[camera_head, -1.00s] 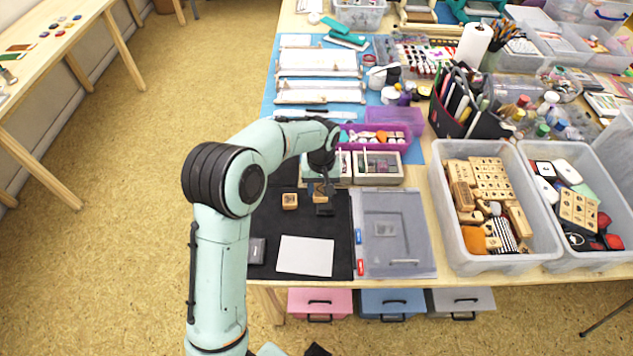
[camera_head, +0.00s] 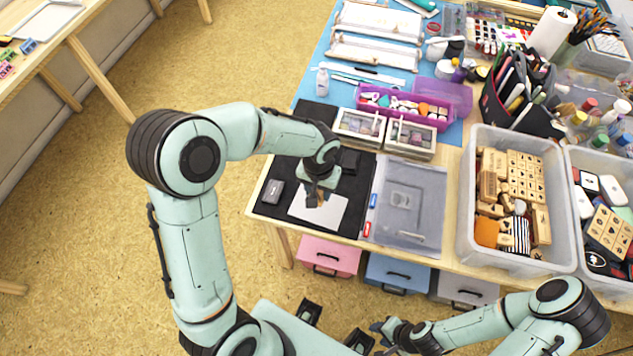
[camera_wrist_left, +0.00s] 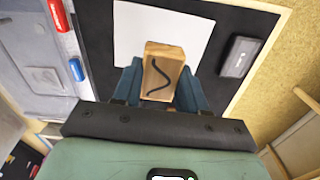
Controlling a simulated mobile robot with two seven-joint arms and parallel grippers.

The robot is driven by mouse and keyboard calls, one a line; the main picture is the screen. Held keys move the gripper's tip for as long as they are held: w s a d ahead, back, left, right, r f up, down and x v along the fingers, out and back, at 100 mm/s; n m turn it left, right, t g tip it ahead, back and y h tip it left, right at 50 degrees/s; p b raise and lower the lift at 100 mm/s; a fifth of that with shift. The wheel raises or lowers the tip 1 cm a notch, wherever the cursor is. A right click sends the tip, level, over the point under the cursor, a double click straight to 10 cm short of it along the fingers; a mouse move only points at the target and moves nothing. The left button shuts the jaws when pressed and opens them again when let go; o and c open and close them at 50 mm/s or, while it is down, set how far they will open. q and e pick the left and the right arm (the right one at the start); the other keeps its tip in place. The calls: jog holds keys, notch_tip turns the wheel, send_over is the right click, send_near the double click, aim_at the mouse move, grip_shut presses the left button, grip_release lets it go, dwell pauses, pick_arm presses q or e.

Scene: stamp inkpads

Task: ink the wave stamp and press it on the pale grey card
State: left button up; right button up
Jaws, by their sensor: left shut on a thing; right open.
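The wave stamp (camera_wrist_left: 162,72) is a wooden block with a dark wavy line on its top. My left gripper (camera_head: 316,194) is shut on its sides, and its blue fingers show in the left wrist view. The stamp is over the pale grey card (camera_head: 333,214), near its middle in the head view; I cannot tell whether they touch. The card also shows in the left wrist view (camera_wrist_left: 136,30). A dark inkpad (camera_head: 272,191) lies left of the card. Another dark pad (camera_head: 349,159) is partly hidden behind my left wrist. My right gripper (camera_head: 380,334) is open, low and off the table.
The black mat (camera_head: 258,208) lies under the card. A grey plastic case (camera_head: 410,205) is to its right, then a clear bin (camera_head: 466,215) of wooden stamps. Display boxes (camera_head: 410,138) and a purple tray (camera_head: 400,118) stand behind the mat.

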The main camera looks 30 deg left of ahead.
pick_arm(q)
jog(key=shift+f+b, duration=1.65)
jog(key=shift+f, duration=1.25)
pick_arm(e)
jog(key=shift+s+f, duration=0.3)
jog(key=shift+f, duration=0.35)
jog(key=shift+s+f, duration=0.35)
jog(key=shift+f, duration=0.3)
jog(key=shift+s+f, duration=0.3)
jog(key=shift+f, duration=0.35)
pick_arm(q)
jog(key=shift+f+b, duration=0.55)
jog(key=shift+f, duration=0.1)
pick_arm(e)
jog(key=shift+s+f, duration=0.25)
jog(key=shift+f, duration=0.35)
pick_arm(q)
jog(key=shift+r, duration=0.15)
pick_arm(e)
jog(key=shift+r, duration=0.1)
pick_arm(q)
jog(key=shift+r+p, duration=0.35)
jog(key=shift+r, duration=0.15)
pick_arm(e)
jog(key=shift+w+r, duration=0.15)
jog(key=shift+r, duration=0.1)
